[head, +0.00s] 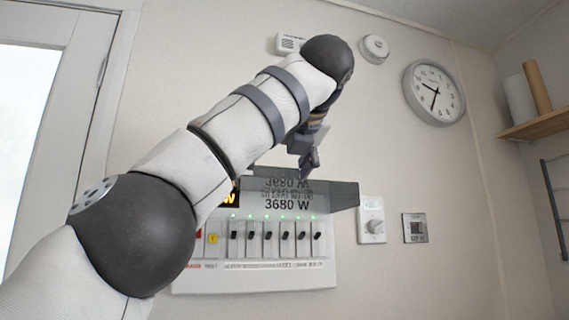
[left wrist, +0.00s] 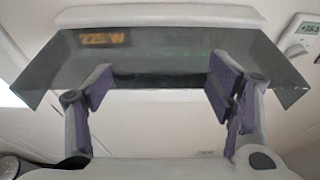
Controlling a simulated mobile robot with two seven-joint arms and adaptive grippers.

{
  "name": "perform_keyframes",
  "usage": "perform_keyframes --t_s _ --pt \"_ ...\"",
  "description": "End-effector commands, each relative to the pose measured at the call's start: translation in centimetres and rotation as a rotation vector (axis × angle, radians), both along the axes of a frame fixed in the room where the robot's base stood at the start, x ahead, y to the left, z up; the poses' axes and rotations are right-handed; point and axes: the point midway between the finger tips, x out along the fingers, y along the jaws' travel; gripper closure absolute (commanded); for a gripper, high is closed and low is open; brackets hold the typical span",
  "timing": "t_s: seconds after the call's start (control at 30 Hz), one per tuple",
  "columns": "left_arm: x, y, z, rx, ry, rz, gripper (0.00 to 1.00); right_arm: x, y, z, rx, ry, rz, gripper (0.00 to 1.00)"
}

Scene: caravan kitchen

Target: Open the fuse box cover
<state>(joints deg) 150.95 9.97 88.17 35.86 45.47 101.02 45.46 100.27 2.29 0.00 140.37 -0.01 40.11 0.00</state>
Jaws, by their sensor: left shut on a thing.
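The fuse box (head: 300,276) is a white wall unit with a row of several black switches, green lights and a "3680 W" label. Its cover (head: 343,194) is a smoky see-through panel, swung up and standing out from the box above the switches. It reflects the lettering. My left gripper (head: 307,165) is at the cover, its far side partly hidden. In the left wrist view the cover (left wrist: 180,45) spans the top, with orange "225 W" digits showing through it. My left gripper (left wrist: 160,82) has its purple-padded fingers apart on the cover's lip. My right gripper is not in view.
A dial thermostat (head: 372,219) and a small display panel (head: 415,228) are on the wall right of the box. A clock (head: 434,93) hangs higher up. A shelf (head: 535,124) is at the far right, a door (head: 60,100) at the left.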

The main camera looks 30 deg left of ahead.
Motion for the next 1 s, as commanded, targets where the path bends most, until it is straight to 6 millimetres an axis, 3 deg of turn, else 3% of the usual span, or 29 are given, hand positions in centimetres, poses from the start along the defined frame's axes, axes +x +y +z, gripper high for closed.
perform_keyframes --t_s 0.03,0.27,0.3,0.37,0.87,1.0 --pt "0.6 0.5 -1.1 -0.009 0.024 0.01 0.75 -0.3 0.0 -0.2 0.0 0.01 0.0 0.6" --pt "0.7 0.5 -1.1 -0.008 0.025 0.01 0.75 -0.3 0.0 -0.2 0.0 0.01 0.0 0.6" --pt "0.7 0.5 -1.1 -0.008 0.025 0.01 0.21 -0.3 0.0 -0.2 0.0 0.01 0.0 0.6" --pt "0.7 0.5 -1.1 -0.007 0.024 0.01 0.07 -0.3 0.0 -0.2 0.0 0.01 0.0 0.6" --pt "0.2 0.1 -0.3 -0.001 0.008 0.003 0.05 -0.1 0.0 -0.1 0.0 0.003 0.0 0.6" --pt "-0.9 -1.2 0.4 0.001 0.004 0.0 0.05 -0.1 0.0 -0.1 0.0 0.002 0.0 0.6"
